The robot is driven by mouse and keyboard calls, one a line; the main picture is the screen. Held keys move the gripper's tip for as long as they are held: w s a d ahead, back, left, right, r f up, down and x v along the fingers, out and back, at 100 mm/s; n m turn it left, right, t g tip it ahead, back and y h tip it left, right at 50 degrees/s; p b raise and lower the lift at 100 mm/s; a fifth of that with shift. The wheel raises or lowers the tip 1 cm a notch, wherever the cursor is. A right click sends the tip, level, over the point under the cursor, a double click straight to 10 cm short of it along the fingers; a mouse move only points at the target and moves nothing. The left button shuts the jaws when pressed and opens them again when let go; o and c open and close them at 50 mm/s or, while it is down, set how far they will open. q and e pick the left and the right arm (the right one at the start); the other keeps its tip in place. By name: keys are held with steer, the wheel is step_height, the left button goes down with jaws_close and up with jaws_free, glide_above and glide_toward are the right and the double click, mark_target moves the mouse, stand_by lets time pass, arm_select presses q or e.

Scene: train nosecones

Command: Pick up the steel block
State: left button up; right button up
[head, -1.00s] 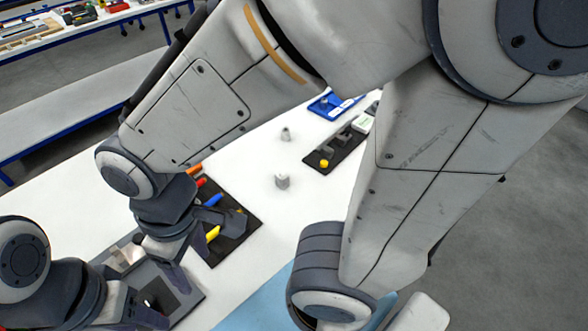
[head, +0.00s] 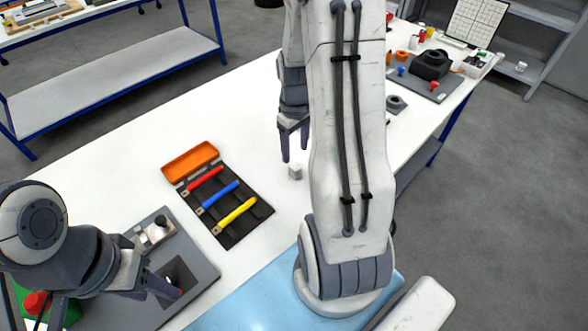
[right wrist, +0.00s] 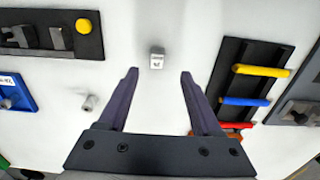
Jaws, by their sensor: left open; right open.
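The steel block (head: 295,172) is a small grey block standing on the white table, just right of the tool tray. In the right wrist view the block (right wrist: 156,58) shows a marked face and lies beyond my fingertips, roughly centred between them. My right gripper (head: 294,142) points down with its fingers apart, above and near the block, not touching it. Its open, empty fingers also show in the right wrist view (right wrist: 160,75). My left gripper (head: 152,288) is open over a grey tray at the lower left, partly hidden by its own arm.
A black tool tray (head: 228,238) holds red, blue and yellow handled tools. A second small grey piece (right wrist: 88,103) stands on the table in the right wrist view. A black holder (right wrist: 60,47) with a yellow knob is at upper left there. Table around the block is clear.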

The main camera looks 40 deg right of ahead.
mark_target(295, 167)
step_height(295, 167, down, 4)
steer(key=shift+f, duration=0.1)
steer(key=shift+w+d+f+p, duration=0.15)
steer(key=shift+f+p, duration=0.2)
steer(key=shift+f, duration=0.9)
steer(key=shift+w+d+f+p, duration=0.15)
steer(key=shift+f+p, duration=0.15)
steer(key=shift+f, duration=0.95)
steer(key=shift+a, duration=0.1)
jaws_close()
